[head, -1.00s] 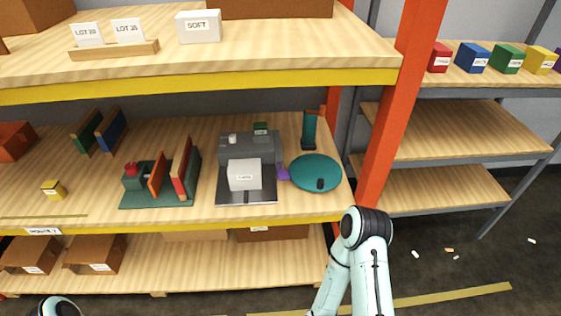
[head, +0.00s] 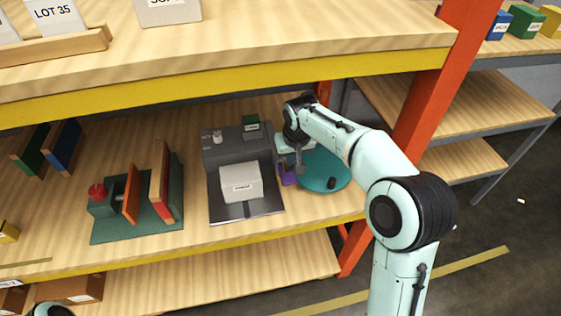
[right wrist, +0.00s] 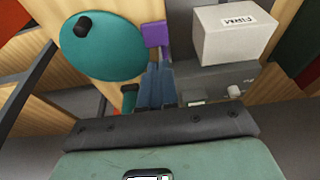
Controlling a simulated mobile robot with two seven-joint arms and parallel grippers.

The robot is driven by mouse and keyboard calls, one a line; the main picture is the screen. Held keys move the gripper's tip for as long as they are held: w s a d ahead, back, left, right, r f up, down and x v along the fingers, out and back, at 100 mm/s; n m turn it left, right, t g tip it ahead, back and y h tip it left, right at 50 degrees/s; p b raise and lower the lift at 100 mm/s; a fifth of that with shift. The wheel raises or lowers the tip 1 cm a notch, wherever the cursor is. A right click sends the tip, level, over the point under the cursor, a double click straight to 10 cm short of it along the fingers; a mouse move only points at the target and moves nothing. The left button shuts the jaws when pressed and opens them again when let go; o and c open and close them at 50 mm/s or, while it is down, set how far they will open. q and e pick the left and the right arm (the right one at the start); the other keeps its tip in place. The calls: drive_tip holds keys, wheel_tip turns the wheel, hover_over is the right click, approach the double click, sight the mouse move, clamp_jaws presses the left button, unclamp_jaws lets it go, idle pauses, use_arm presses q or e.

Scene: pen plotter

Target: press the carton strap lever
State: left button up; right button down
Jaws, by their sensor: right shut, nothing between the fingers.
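A grey machine (head: 222,160) stands on the middle shelf with a white labelled carton (head: 240,182) on its front plate. A small purple lever (head: 288,176) sticks out at the machine's right side, between it and a teal disc (head: 335,170). In the right wrist view the purple lever (right wrist: 156,35) lies just beyond the fingertips, near the carton (right wrist: 233,33). My right gripper (head: 298,168) is shut and empty, close to the lever. It also shows in the right wrist view (right wrist: 157,70). I cannot tell whether the fingertips touch the lever. My left gripper is out of view.
The upper shelf's yellow edge (head: 240,78) runs above the arm, and an orange post (head: 440,105) stands to the right. A green fixture (head: 135,225) with a red knob is left of the machine. The shelf's front strip is clear.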

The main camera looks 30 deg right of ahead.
drive_tip(key=r, duration=0.1)
drive_tip(key=d+r, duration=0.1)
drive_tip(key=r, duration=0.1)
drive_tip(key=shift+s, duration=0.1)
drive_tip(key=shift+f, duration=0.1)
approach(289, 176)
drive_tip(key=x, duration=0.5)
drive_tip(key=shift+f, duration=0.75)
drive_tip(key=shift+b, duration=0.3)
